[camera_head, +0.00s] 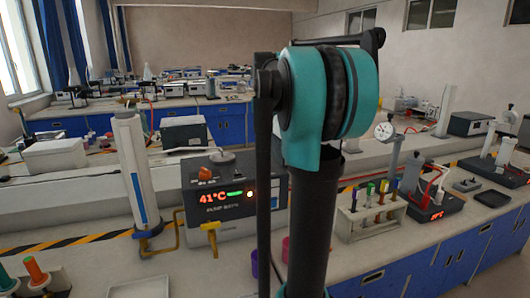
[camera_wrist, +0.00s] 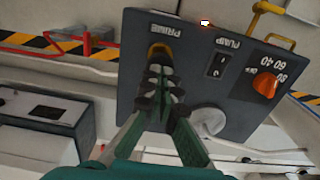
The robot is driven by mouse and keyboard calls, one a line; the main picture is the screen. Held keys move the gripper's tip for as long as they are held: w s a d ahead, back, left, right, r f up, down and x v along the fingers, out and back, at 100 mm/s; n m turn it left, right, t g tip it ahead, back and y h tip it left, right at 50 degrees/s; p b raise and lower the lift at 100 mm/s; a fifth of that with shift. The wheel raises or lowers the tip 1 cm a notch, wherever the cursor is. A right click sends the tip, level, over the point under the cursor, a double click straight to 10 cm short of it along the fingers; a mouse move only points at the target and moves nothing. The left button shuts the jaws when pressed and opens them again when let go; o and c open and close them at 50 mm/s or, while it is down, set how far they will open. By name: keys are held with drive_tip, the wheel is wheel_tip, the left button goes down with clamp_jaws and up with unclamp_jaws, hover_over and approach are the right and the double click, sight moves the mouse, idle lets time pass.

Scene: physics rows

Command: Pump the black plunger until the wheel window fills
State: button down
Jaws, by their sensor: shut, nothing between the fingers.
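A dark grey pump unit (camera_head: 235,195) stands on the bench, with a 41°C display, a green bar and a lit lamp on its front. Its top panel (camera_wrist: 225,85) fills much of the wrist view, with PRIME and PUMP labels, a switch (camera_wrist: 217,66), an orange knob (camera_wrist: 265,83) and a pale round disc (camera_wrist: 208,121). My gripper (camera_wrist: 160,75) is shut and empty, its fingertips over the panel just by the PRIME label. A black and yellow part shows at the tips; I cannot tell whether it is the plunger. No wheel window can be made out. My arm hides the gripper in the head view.
A tube rack (camera_head: 370,215) and instruments are at right. Purple and pink cups (camera_head: 286,249) sit behind my arm. A pale tray (camera_head: 140,288) lies at front left.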

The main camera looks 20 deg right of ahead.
drive_tip(key=shift+f, duration=1.4)
drive_tip(key=shift+r, duration=2)
drive_tip(key=shift+r, duration=2.5)
